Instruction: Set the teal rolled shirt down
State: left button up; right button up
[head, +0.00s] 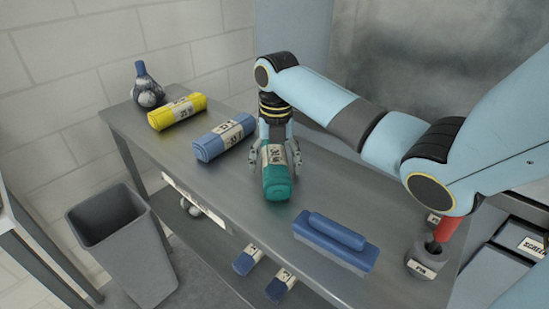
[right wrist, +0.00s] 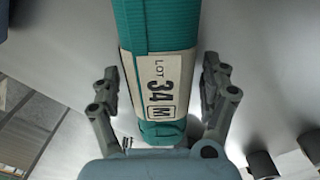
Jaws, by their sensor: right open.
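The teal rolled shirt (head: 276,183) lies on the grey metal table (head: 225,200) near its middle, with a pale label band around it. In the right wrist view the shirt (right wrist: 157,30) shows its label, which reads LOT 34 M. My right gripper (head: 275,160) is over the shirt from above. Its fingers stand on either side of the roll. In the right wrist view the right gripper (right wrist: 160,85) is open, with a gap between each finger and the shirt. My left gripper is in neither view.
A blue rolled shirt (head: 224,137) and a yellow rolled shirt (head: 177,111) lie to the left, with a dark bottle-shaped thing (head: 147,87) behind. A blue brush-like block (head: 335,242) lies to the right. A grey bin (head: 122,245) stands left of the table.

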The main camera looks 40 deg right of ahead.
aim_at(275, 155)
jog(key=shift+r, duration=0.1)
notch_tip(275, 155, up, 12)
dwell(0.4)
jog(key=shift+s, duration=0.1)
dwell(0.4)
